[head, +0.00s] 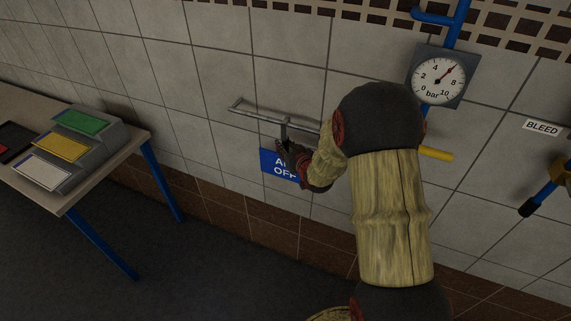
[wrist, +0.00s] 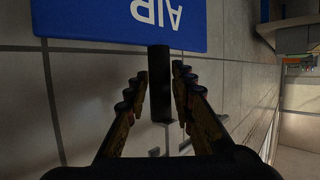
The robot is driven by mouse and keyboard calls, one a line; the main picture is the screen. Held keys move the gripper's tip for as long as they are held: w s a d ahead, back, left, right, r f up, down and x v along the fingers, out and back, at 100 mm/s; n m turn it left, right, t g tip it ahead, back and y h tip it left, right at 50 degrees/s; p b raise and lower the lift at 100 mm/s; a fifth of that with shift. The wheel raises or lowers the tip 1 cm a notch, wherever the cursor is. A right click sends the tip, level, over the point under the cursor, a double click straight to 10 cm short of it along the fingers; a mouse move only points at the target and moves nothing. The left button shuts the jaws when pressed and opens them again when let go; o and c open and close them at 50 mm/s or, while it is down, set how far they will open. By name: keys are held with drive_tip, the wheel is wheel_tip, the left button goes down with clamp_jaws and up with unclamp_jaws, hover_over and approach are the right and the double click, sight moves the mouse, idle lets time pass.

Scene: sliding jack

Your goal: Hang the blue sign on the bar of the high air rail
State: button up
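The blue sign (head: 273,166) with white lettering is just below the grey bar of the air rail (head: 260,112) on the tiled wall. A thin grey upright piece rises from above the sign to the bar; I cannot tell whether it is hooked over it. My gripper (head: 291,153) is at the sign, partly hidden by my own wrist. In the wrist view the sign (wrist: 120,22) shows its letters upside down. The sign's right part is covered in the head view.
A pressure gauge (head: 437,76) on a blue pipe hangs right of the rail. A yellow handle (head: 436,154) and a BLEED label (head: 541,127) are further right. A table (head: 99,176) with a grey stand of coloured cards (head: 75,147) stands at the left.

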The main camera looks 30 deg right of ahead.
clamp_jaws()
idle(0.6)
